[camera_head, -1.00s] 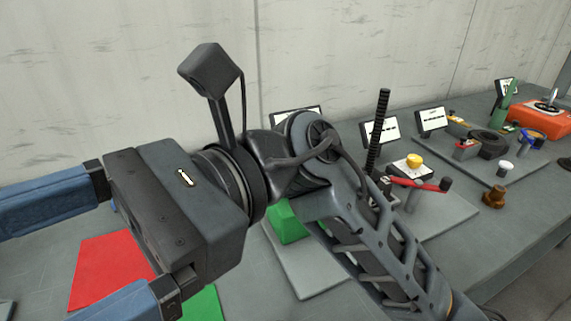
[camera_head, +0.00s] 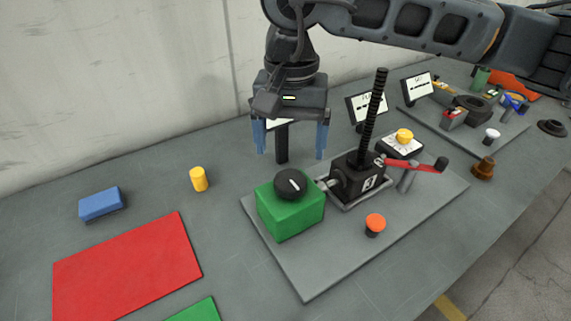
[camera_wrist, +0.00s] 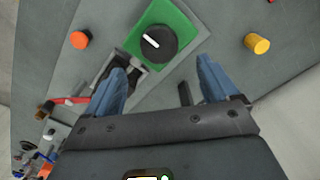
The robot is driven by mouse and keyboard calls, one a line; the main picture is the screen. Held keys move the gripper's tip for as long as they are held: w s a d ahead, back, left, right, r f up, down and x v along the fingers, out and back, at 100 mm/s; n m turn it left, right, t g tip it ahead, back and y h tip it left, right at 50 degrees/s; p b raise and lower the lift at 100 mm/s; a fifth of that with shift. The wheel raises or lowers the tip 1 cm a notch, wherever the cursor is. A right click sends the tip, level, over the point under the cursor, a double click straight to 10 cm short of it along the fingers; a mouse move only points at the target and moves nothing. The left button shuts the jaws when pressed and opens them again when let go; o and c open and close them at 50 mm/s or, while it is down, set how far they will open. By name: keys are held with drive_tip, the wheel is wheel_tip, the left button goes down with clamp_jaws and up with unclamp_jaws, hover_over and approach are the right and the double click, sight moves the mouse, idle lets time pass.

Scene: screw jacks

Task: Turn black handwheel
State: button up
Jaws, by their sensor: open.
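The black handwheel (camera_head: 290,184) is a round knob with a white mark, on top of a green box (camera_head: 291,213) on a grey base plate. In the wrist view the handwheel (camera_wrist: 158,43) lies ahead of the fingertips, at the top middle, with its white mark slanting. My gripper (camera_head: 291,150) is open and empty, with blue fingers pointing down, above and behind the green box. It is apart from the handwheel. A black jack with a threaded screw (camera_head: 371,128) and a red crank arm (camera_head: 413,164) stands to the right of the green box.
An orange button (camera_head: 375,225) stands in front of the jack, and a yellow button (camera_head: 404,135) behind it. A dark post (camera_head: 282,147) rises behind the green box. A yellow cylinder (camera_head: 199,179), blue block (camera_head: 101,204) and red mat (camera_head: 127,268) lie left.

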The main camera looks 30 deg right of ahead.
sight(290, 178)
drive_tip(key=shift+f+p, duration=0.85)
drive_tip(key=shift+f, duration=3.05)
drive_tip(key=c, duration=1.1)
drive_tip(key=shift+o, duration=0.2)
drive_tip(key=shift+b, duration=0.45)
